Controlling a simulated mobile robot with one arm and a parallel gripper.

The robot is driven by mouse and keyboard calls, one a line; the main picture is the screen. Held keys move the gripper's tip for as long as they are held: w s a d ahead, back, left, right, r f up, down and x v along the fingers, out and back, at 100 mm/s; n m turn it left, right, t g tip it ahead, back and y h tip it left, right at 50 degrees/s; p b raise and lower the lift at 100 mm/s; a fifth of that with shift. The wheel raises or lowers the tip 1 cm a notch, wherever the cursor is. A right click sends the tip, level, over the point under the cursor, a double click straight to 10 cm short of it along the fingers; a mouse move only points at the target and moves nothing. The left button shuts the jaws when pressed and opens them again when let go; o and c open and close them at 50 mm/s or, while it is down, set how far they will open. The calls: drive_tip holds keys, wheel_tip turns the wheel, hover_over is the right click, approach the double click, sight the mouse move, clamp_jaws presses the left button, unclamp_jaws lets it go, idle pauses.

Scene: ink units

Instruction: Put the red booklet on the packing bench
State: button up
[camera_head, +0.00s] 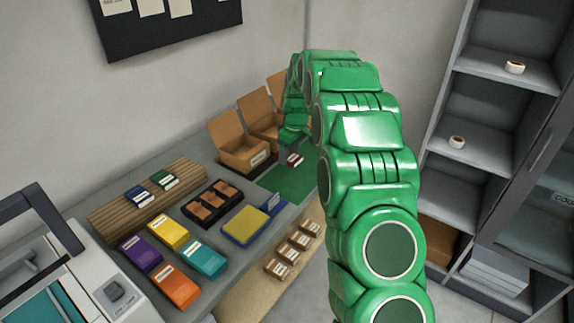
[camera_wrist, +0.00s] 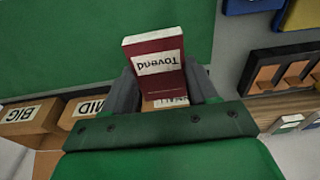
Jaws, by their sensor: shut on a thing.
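The red booklet (camera_wrist: 157,72) has a white label reading "Tovend", upside down in the wrist view. My gripper (camera_wrist: 160,92) is shut on it, with one finger on each side. In the head view the booklet (camera_head: 295,160) hangs below my gripper (camera_head: 291,150), at the far end of the bench (camera_head: 213,238) near the green mat (camera_head: 280,186). The mat (camera_wrist: 70,45) also shows beyond the booklet in the wrist view. I cannot tell whether the booklet touches anything below. My arm hides part of the bench's right end.
Open cardboard boxes (camera_head: 243,153) stand behind the mat. A dark tray (camera_head: 212,204), a yellow-and-blue tray (camera_head: 246,226) and coloured boxes (camera_head: 168,232) occupy the nearer bench. A wooden rack (camera_head: 113,210) holds blue and green booklets. Shelves (camera_head: 480,130) stand at right.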

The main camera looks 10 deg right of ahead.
hover_over(286, 171)
drive_tip(key=shift+s+d+f, duration=0.1)
drive_tip(key=shift+f, duration=1.25)
drive_tip(key=shift+d+f, duration=0.1)
drive_tip(key=shift+f, duration=2.6)
drive_tip(key=shift+f, duration=0.3)
